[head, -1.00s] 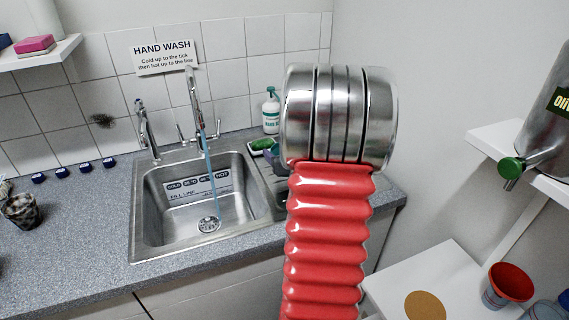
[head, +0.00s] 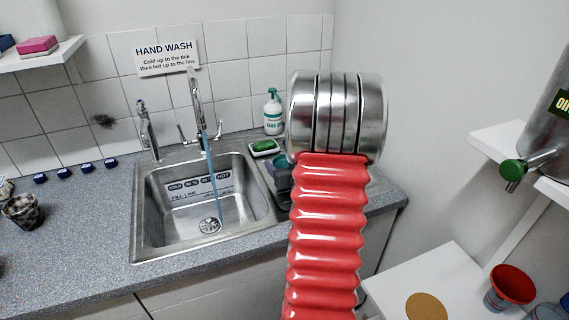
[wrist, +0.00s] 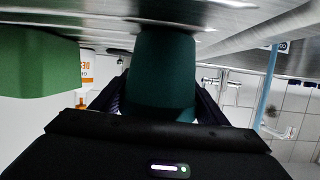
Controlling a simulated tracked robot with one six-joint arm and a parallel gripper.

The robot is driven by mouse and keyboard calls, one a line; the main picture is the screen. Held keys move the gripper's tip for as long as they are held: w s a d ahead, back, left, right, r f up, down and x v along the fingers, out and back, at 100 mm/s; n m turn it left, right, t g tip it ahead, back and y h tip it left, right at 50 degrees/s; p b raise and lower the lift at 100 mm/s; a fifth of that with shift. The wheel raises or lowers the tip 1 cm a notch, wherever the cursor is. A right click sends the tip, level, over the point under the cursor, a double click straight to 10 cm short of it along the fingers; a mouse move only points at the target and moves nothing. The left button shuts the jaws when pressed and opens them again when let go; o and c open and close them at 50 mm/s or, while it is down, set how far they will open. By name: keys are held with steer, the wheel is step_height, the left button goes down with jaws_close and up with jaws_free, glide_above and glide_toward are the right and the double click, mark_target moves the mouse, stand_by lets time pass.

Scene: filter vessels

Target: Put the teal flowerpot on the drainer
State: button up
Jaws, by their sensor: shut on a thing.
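The teal flowerpot (wrist: 162,70) is between the two dark fingers of my gripper (wrist: 160,92) in the wrist view, which is upside down. My gripper is shut on it. In the head view, part of the teal pot (head: 284,181) shows just left of my red arm, over the steel drainer (head: 266,166) right of the sink.
A green sponge (head: 264,146) and a soap bottle (head: 273,112) stand behind the drainer. The sink (head: 160,222) with its running tap (head: 196,105) is to the left.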

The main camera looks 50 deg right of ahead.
steer(key=shift+f, duration=0.1)
steer(key=o, duration=1.1)
steer(key=shift+c, duration=0.2)
steer(key=shift+s+a+r, duration=0.15)
steer(key=shift+s+r, duration=0.1)
steer(key=v, duration=1.1)
steer(key=shift+s+a, duration=0.1)
steer(key=shift+s, duration=0.1)
steer(key=shift+w, duration=0.1)
